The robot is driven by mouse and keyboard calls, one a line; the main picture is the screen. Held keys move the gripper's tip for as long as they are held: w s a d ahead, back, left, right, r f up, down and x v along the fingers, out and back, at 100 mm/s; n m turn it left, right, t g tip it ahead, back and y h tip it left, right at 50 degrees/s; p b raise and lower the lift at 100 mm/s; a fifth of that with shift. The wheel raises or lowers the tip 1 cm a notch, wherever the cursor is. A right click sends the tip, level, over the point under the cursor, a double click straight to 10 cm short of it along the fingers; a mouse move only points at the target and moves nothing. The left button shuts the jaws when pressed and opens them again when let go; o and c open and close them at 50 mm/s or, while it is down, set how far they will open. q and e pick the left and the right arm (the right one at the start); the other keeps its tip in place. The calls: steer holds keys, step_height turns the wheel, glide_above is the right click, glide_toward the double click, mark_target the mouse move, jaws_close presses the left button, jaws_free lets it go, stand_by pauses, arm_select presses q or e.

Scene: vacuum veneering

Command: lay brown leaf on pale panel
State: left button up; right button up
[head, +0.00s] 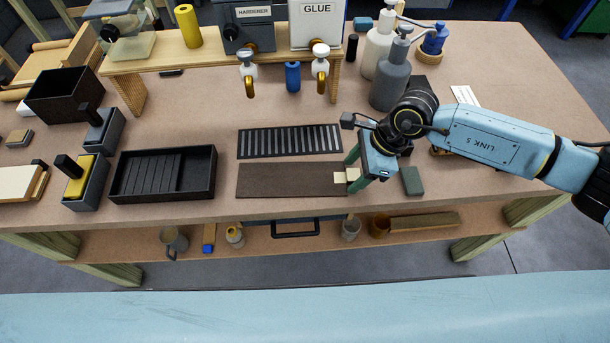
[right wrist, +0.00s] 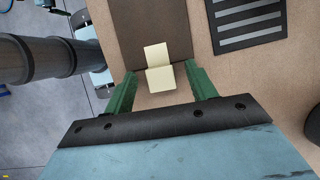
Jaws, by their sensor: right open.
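The brown leaf (head: 285,180) lies flat near the table's front edge, with a cream tab (head: 340,178) at its right end. In the right wrist view the leaf (right wrist: 128,30) runs up and away, and the tab (right wrist: 158,54) reaches past its end. My right gripper (head: 360,176) is open, its green fingers on either side of the tab's outer part, apart from it in the wrist view (right wrist: 160,80). The pale panel, seemingly the cream board (head: 16,182), lies at the far left on a tan board. My left gripper is not in view.
A slotted dark plate (head: 290,141) lies just behind the leaf. A black ridged tray (head: 163,174) and handled blocks in grey holders (head: 86,183) stand between leaf and panel. A green block (head: 411,181) lies right of my gripper. Grey (head: 391,75) and white bottles stand behind my arm.

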steer(key=c, duration=1.2)
steer(key=shift+r, duration=0.1)
